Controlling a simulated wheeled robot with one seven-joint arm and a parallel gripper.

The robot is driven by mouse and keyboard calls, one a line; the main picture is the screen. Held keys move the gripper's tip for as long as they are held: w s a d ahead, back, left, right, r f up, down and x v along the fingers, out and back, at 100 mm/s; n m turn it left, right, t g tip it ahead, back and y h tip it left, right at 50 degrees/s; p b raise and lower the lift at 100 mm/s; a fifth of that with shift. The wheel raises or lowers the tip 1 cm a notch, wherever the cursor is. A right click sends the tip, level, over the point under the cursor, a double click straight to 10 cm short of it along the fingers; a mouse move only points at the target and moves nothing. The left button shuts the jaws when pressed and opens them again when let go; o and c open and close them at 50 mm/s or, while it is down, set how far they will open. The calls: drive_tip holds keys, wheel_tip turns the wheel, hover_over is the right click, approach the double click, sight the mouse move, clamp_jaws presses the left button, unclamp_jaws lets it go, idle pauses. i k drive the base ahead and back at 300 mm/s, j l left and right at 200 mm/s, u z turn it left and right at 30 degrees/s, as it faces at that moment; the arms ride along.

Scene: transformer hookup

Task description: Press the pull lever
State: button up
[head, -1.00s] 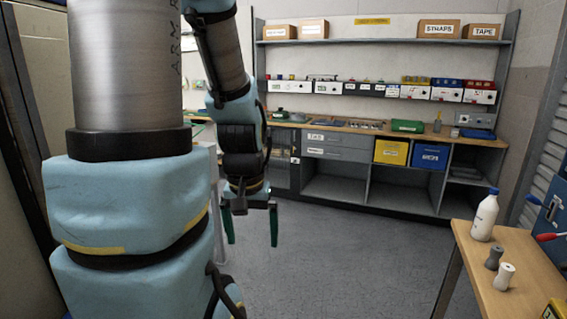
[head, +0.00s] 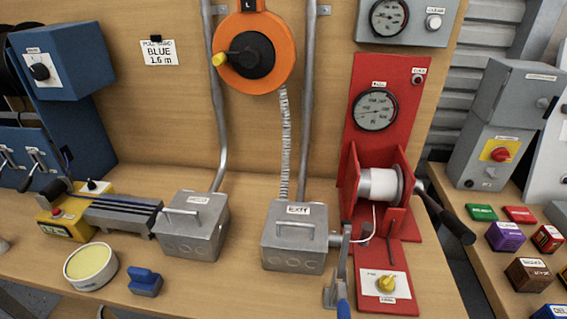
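A red cable-pulling stand (head: 352,118) stands at the right end of the workbench, with a white spool (head: 380,185) in its frame. A lever with a black grip (head: 445,212) sticks out from the spool's right side, slanting down to the right. Another metal lever with a blue grip (head: 342,306) stands at the bench's front, left of the stand's base. I cannot read a label on either lever, so which is the pull lever is unclear. A round gauge (head: 375,109) sits above the spool and a yellow knob (head: 387,283) on the base. My gripper is not in view.
Grey metal boxes (head: 192,226) and (head: 295,237) stand on the bench with conduits above. An orange reel (head: 265,18) hangs on the wall. A yellow tool (head: 68,212), round tin (head: 90,264) and blue block (head: 145,281) lie left. Colored boxes (head: 528,273) sit right.

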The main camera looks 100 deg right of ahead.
sight(467, 236)
drive_tip(key=k+z, duration=0.2)
drive_tip(key=z, duration=2.05)
